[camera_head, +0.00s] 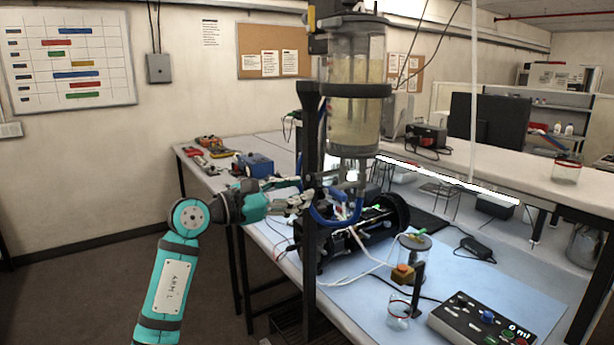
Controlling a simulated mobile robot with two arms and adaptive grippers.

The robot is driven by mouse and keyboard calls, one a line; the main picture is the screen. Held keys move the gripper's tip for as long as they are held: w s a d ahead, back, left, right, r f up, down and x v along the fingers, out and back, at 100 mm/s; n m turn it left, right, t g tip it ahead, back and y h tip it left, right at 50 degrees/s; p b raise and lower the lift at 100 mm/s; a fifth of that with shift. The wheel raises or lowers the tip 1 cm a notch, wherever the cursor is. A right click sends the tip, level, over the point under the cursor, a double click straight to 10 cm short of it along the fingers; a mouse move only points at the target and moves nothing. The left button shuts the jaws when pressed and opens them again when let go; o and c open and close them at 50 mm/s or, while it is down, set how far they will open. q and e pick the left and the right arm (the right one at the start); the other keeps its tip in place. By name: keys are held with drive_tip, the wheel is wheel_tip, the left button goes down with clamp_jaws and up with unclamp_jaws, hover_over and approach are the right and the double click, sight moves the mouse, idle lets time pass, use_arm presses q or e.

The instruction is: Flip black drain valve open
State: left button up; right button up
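The clear sealed cylinder (355,115) holds a pale yellowish liquid and stands upright on a dark post (310,170). Metal fittings (352,172) hang below it, with a looped blue tube (345,218) around them. The black drain valve is too small and cluttered there to make out, so I cannot tell its position. My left gripper (297,202) reaches in from the left and its fingers are beside the post, close to the blue tube. Its fingertips blend with the parts behind, so I cannot tell whether they touch anything. My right gripper is out of view.
A black motor-like unit (375,228) lies on the bench under the cylinder. A small jar (413,250), a glass beaker (398,310) and a control box (482,322) stand at the front right. A blue toolbox (253,166) sits behind my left arm. The blue mat (530,290) is partly clear.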

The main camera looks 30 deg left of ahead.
sight(305, 189)
use_arm(q)
drive_tip(key=shift+p+x, duration=0.45)
drive_tip(key=shift+x, duration=1.1)
drive_tip(key=shift+c, duration=0.3)
clamp_jaws()
